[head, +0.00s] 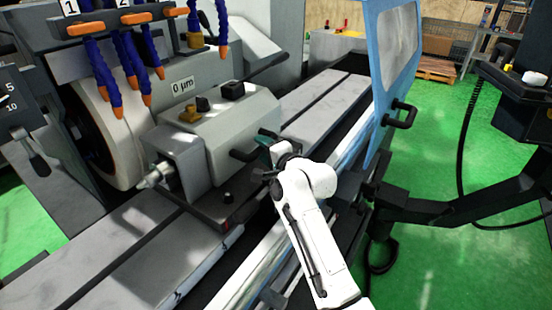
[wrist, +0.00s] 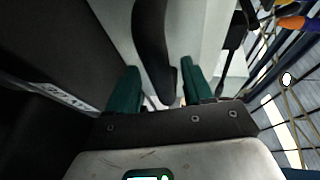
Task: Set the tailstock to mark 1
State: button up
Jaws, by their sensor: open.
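The tailstock (head: 200,140) is a grey block with a pointed centre facing left, seated on the grinder's table in the head view. A dark lever (head: 243,155) sticks out of its right side. My gripper (head: 266,150) is at that side, close to the lever. In the wrist view my gripper (wrist: 160,72) has its two green fingers apart. A dark, rounded handle (wrist: 152,42) lies between them, with no clear grip on it. I cannot tell whether either finger touches it. No tailstock position marks are readable in the head view.
Blue coolant hoses with orange tips (head: 130,75) hang at upper left, with "1" and "2" labels above. A "0 µm" label (head: 182,85) is behind the tailstock. A blue-framed door (head: 385,75) with a black handle stands right of the table. Green floor lies beyond.

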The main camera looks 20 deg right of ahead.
jog(key=b+v, duration=0.1)
jog(key=v, duration=0.8)
jog(key=shift+s, duration=0.25)
